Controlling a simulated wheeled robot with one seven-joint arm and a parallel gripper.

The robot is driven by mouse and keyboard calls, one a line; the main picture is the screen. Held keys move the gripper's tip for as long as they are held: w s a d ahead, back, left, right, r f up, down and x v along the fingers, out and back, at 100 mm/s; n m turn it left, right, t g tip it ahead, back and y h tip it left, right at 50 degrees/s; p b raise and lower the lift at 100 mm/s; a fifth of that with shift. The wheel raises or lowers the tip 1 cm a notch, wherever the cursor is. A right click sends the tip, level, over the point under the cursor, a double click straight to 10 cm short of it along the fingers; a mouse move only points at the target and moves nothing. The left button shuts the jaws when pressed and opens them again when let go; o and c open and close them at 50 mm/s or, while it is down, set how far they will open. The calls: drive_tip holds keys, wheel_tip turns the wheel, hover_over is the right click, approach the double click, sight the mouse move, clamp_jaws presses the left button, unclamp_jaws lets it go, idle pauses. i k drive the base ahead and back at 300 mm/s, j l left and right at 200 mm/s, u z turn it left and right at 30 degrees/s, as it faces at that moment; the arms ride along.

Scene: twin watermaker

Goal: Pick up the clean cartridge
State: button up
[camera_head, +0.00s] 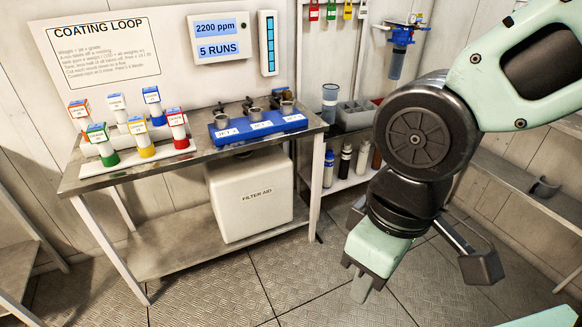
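No thing in view is marked as the clean cartridge, and I cannot tell for sure which one it is. A pale upright cylinder (330,101) stands on the side shelf right of the bench. A blue-topped filter housing (397,63) hangs on the back wall, with a dark blue bowl below its head. My gripper (361,286) hangs over the floor in front of the shelf, pointing down and apart from all these things. Its fingers are seen at a slant, so their opening is unclear. I see nothing held in it.
The metal bench (195,168) carries labelled coloured bottles and a blue tray (258,127) with small cups. A white FILTER AID box (252,197) sits below. Several bottles stand on the lower shelf (346,184). A right-hand shelf (515,180) holds a dark curved piece. Floor is clear in front.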

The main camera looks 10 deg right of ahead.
sight(329, 164)
drive_tip(key=i+j+z, duration=0.45)
drive_tip(key=i, duration=0.15)
drive_tip(key=i+l, duration=0.2)
drive_tip(key=i, duration=0.45)
drive_tip(key=i+l+z, duration=0.1)
drive_tip(key=i, duration=0.6)
drive_tip(key=i+l, duration=0.3)
drive_tip(key=i, duration=0.35)
